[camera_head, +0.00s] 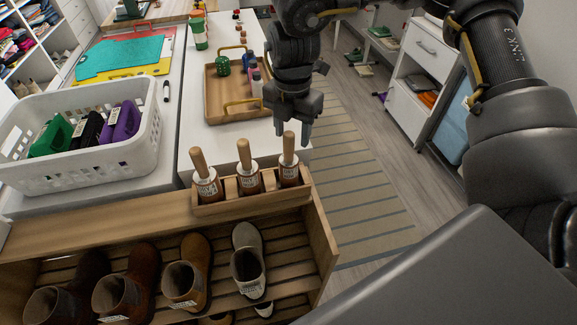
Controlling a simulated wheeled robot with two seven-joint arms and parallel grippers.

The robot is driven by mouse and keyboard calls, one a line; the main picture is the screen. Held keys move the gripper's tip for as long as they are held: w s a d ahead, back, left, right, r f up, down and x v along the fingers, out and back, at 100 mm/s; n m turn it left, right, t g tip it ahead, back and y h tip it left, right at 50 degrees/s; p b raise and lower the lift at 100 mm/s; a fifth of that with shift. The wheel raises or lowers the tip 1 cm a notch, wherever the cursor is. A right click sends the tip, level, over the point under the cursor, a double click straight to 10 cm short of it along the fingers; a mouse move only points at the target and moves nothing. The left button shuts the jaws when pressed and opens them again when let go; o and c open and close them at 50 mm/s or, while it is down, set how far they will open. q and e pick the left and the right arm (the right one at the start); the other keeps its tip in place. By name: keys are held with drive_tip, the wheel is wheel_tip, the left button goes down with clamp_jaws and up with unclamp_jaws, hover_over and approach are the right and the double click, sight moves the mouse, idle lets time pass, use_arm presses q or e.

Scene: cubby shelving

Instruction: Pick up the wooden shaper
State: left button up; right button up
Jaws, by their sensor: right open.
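Three tools with pale wooden handles and labelled metal collars, apparently the wooden shapers, stand upright in a wooden holder (236,204) on the shelf top. They are the left shaper (206,187), the middle shaper (247,177) and the right shaper (289,172). Their lower ends are hidden in the holder. My right gripper (293,131) points down with its fingers apart, empty. In the picture it is just above and around the top of the right shaper's handle; whether it touches the handle I cannot tell. My left gripper is out of view.
A white basket (138,152) with green, black and purple items stands left. A wooden tray (219,99) with bottles lies behind the holder. Shoes and boots (248,262) fill the slatted rack below. A white drawer cabinet (425,50) stands right, beyond a striped rug (355,180).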

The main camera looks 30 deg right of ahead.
sight(289, 147)
drive_tip(key=shift+a+f, duration=0.15)
drive_tip(key=f, duration=0.2)
drive_tip(key=f+p, duration=0.1)
drive_tip(key=f, duration=0.2)
drive_tip(key=shift+a, duration=0.2)
drive_tip(key=shift+r, duration=0.1)
clamp_jaws()
